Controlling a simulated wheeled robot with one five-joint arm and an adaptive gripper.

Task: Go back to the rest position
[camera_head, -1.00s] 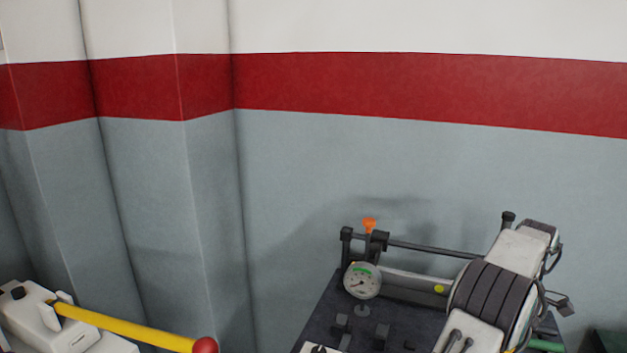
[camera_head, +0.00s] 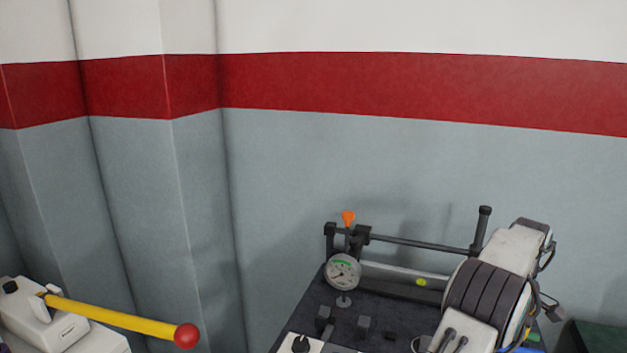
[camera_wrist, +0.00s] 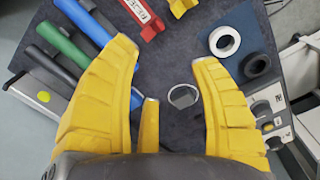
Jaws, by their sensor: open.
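My gripper (camera_wrist: 165,56) shows in the wrist view with its yellow fingers spread wide over a dark worktop (camera_wrist: 175,65). It is open, with nothing between the fingers. A round metal-rimmed piece (camera_wrist: 183,97) shows below, between the middle and right fingers, apart from them as far as I can tell. In the head view my pale arm with dark bands reaches over the bench at the lower right. The gripper itself cannot be made out there.
A dial gauge (camera_head: 343,271) and a dark rail (camera_head: 420,243) stand on the bench. A yellow lever (camera_head: 115,316) with a red knob juts from the lower left. The wrist view shows a white ring (camera_wrist: 225,41), a black ring (camera_wrist: 257,65), blue and green handles (camera_wrist: 66,48) and red parts (camera_wrist: 139,14).

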